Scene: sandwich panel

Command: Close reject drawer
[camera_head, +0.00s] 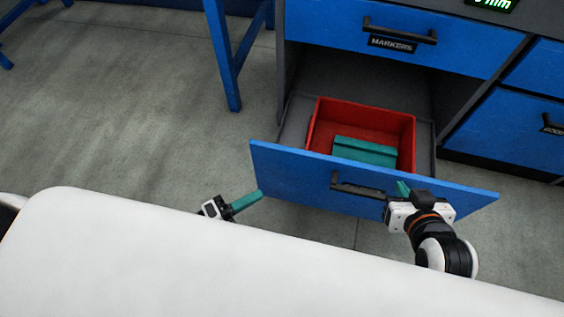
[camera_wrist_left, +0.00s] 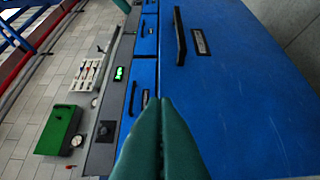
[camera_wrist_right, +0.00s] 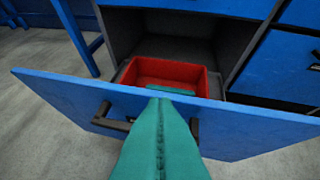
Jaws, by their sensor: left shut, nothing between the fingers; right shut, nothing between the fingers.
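The open drawer (camera_head: 285,170) is blue-fronted, pulled out of the lower part of the cabinet, with a black bar handle (camera_head: 357,187). Inside it sits a red bin (camera_head: 362,112) holding a teal block (camera_head: 365,152). My right gripper (camera_head: 402,188) is shut and empty at the drawer front, near the right end of the handle. In the right wrist view its teal fingers (camera_wrist_right: 160,130) point at the drawer front (camera_wrist_right: 70,95); contact cannot be told. My left gripper (camera_head: 247,201) is shut and empty, left of the drawer front. The drawer's label is not visible.
The closed MARKERS drawer (camera_head: 400,30) is above. Another closed blue drawer (camera_head: 515,125) is at the right. A blue table leg (camera_head: 222,55) stands left of the cabinet. Grey floor (camera_head: 130,110) at the left is clear.

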